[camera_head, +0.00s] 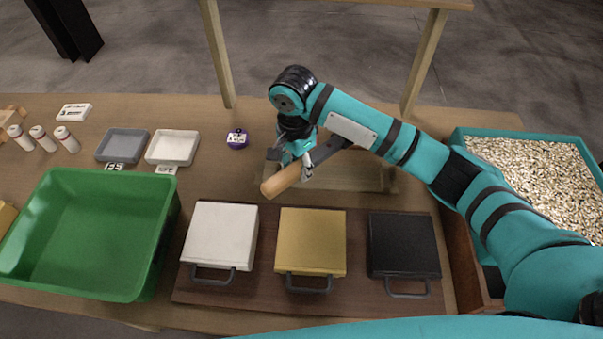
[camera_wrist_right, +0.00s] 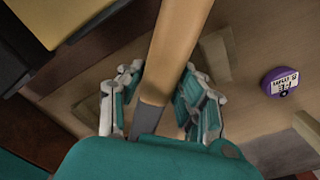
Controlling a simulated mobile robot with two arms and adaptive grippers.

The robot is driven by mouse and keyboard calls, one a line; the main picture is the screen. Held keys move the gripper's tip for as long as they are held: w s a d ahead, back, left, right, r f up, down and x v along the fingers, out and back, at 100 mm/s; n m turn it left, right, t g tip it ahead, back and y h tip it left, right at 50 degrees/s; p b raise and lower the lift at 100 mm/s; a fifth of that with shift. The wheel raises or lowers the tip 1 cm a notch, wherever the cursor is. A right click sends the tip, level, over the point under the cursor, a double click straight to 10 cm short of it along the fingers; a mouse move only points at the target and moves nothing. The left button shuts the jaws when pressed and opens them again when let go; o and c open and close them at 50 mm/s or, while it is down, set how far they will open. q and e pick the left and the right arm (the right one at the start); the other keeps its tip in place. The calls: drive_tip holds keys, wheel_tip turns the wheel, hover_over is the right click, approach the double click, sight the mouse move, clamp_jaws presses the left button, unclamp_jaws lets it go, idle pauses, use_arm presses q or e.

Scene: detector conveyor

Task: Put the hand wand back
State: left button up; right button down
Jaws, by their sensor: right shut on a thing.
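The hand wand has a light wooden handle (camera_head: 279,181) and a dark grey part (camera_head: 328,150). My right gripper (camera_head: 301,166) is shut on the wand near where the handle meets the dark part. The handle points toward the lower left, and in the right wrist view the wooden handle (camera_wrist_right: 180,45) runs up between the fingers (camera_wrist_right: 155,105). A low wooden stand (camera_head: 352,178) is behind and below the wand, partly hidden by my gripper and arm. I cannot tell whether the wand touches it. My left gripper is not in view.
A white case (camera_head: 220,236), a yellow case (camera_head: 312,240) and a black case (camera_head: 403,245) lie on a dark board in front. A green bin (camera_head: 172,215) is left. A purple round item (camera_head: 237,139) sits left of the stand. A teal-rimmed grain tray (camera_head: 520,136) is right.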

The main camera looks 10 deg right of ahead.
hover_over(299, 194)
wheel_tip(299, 194, down, 6)
drive_tip(key=shift+f+p, duration=0.2)
drive_tip(key=shift+p, duration=0.2)
drive_tip(key=shift+f, duration=0.15)
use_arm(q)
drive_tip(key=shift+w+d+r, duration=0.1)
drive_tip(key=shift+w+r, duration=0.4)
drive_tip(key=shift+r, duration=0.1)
use_arm(e)
drive_tip(key=shift+f, duration=0.15)
drive_tip(key=c, duration=0.9)
unclamp_jaws()
drive_tip(key=shift+f, duration=0.1)
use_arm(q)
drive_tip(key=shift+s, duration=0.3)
